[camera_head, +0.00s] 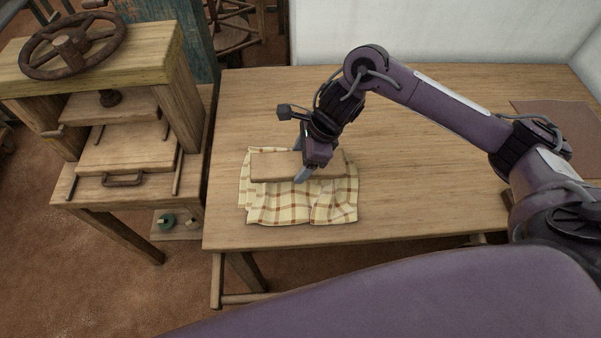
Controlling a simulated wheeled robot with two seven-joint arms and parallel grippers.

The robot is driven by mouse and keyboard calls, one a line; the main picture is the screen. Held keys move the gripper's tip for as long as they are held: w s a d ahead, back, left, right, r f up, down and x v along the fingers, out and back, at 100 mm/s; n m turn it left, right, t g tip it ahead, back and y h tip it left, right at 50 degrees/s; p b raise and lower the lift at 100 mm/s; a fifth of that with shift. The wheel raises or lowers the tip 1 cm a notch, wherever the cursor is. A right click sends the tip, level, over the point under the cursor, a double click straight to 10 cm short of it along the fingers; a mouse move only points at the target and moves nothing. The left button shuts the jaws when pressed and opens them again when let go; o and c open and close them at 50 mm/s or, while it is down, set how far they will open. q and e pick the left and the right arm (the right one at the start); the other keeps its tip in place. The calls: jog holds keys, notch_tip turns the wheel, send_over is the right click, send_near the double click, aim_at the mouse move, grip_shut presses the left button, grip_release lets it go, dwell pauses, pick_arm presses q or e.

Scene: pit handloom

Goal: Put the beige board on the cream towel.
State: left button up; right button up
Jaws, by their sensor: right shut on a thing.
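The beige board (273,168) is a flat wooden piece over the back part of the cream towel (290,208). The towel has a brown checked pattern and lies rumpled on the wooden table near its left end. My right gripper (301,168) reaches down from the right and is shut on the board near its middle. The gripper hides part of the board. I cannot tell whether the board rests on the towel or is held slightly above it. My left gripper is not in view.
A wooden press (118,160) with a rusty handwheel (72,45) stands left of the table. A brown flat sheet (560,125) lies at the table's right end. The table's front middle (420,215) is clear. A white wall (430,35) stands behind.

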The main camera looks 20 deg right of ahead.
aim_at(297, 185)
notch_tip(297, 185, down, 3)
jog(key=shift+r, duration=0.2)
notch_tip(297, 185, down, 4)
jog(key=shift+r+p, duration=0.1)
jog(key=shift+p, duration=0.25)
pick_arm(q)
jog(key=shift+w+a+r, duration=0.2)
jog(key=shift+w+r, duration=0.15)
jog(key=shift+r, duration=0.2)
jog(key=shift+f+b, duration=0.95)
pick_arm(e)
jog(key=shift+f, duration=0.75)
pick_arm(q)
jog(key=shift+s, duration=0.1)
pick_arm(e)
jog(key=shift+s, duration=0.1)
jog(key=o, duration=0.8)
jog(key=shift+d, duration=0.1)
